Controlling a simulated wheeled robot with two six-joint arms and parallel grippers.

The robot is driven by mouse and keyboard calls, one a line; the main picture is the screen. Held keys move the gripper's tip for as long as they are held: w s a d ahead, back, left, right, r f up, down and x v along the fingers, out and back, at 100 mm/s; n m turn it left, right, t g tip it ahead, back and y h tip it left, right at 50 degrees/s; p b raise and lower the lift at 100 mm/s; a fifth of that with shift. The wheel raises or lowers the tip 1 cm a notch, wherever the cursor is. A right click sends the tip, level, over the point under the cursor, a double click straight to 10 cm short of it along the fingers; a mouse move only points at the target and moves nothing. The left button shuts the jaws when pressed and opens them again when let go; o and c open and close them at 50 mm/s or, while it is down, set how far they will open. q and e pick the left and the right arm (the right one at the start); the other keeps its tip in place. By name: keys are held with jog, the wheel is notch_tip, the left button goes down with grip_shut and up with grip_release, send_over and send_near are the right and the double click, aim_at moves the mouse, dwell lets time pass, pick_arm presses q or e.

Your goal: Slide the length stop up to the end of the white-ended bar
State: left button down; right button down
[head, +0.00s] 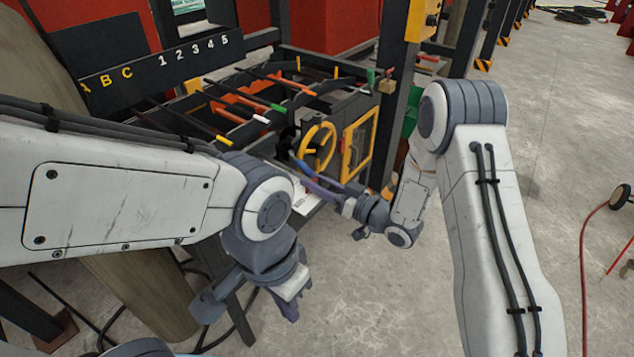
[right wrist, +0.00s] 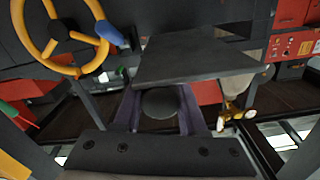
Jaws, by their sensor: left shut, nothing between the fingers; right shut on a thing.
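The white-ended bar (head: 261,118) lies in the rack in the head view, between a yellow-ended bar and a green-ended bar. My right gripper (head: 318,190) is low in front of the rack, near the yellow handwheel. In the right wrist view its fingers close on a dark round knob (right wrist: 160,103) below a dark flat plate (right wrist: 195,62); these look like the length stop. In the head view I cannot make out the stop clearly behind my right gripper, nor its gap to the bar end. My left gripper (head: 289,304) is shut and empty, pointing down over the floor.
The yellow handwheel (head: 317,146), with a blue handle, stands by the right gripper; it also shows in the right wrist view (right wrist: 62,38). A dark board (head: 150,65) marked with letters and numbers stands behind the rack. The concrete floor at right is mostly clear, with a red hose (head: 585,250).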

jog(key=shift+s+d+b, duration=0.1)
jog(key=shift+d+b, duration=0.1)
jog(key=shift+b, duration=0.1)
jog(key=shift+c, duration=2.3)
grip_release()
jog(key=b+v, duration=0.1)
jog(key=v, duration=0.9)
jog(key=shift+s+d, duration=0.2)
